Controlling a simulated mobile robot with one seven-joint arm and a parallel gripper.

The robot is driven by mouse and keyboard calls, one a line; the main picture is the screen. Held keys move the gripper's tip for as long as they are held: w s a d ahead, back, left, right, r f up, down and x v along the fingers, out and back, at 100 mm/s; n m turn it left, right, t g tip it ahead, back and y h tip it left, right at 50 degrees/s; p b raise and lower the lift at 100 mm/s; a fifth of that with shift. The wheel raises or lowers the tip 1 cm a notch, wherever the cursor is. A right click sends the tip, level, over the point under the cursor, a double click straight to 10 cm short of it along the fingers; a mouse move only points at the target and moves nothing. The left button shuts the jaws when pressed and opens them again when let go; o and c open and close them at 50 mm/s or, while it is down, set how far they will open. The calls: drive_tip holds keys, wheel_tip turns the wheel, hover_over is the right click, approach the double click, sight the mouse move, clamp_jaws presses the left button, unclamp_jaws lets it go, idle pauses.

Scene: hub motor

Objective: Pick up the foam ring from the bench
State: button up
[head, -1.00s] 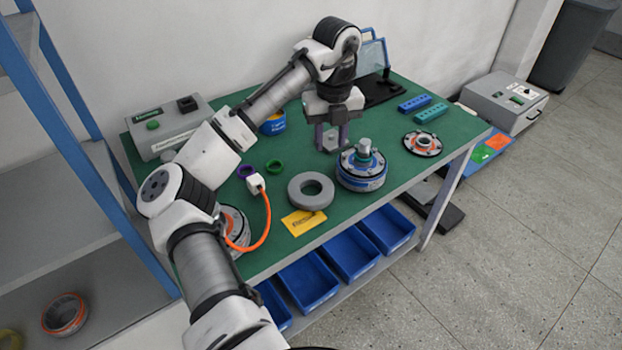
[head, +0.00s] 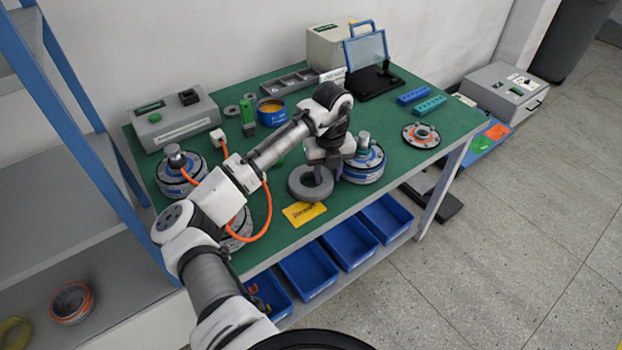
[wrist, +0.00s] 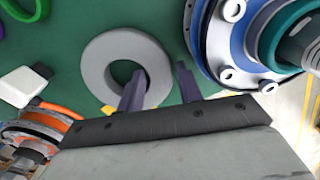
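The foam ring (head: 306,195) is a thick grey ring lying flat on the green bench (head: 265,255) near its front edge. It also shows in the wrist view (wrist: 97,72), with green bench through its hole. My gripper (head: 320,168) points down over the ring and hides part of it in the head view. In the wrist view, my gripper (wrist: 160,70) is open with its fingers apart. One fingertip overlaps the hole and the other lies outside the ring's right side. I cannot tell how far above the bench the tips are.
A blue-banded hub motor (head: 363,165) stands close to the ring's right, with a shaft on top. A yellow card (head: 304,214) lies in front of the ring. An orange cable (head: 268,215) loops to its left. Blue bins (head: 308,272) sit below the bench.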

drive_tip(key=shift+f, duration=0.15)
drive_tip(key=shift+c, duration=0.2)
drive_tip(key=c, duration=0.7)
drive_tip(key=shift+o, duration=0.2)
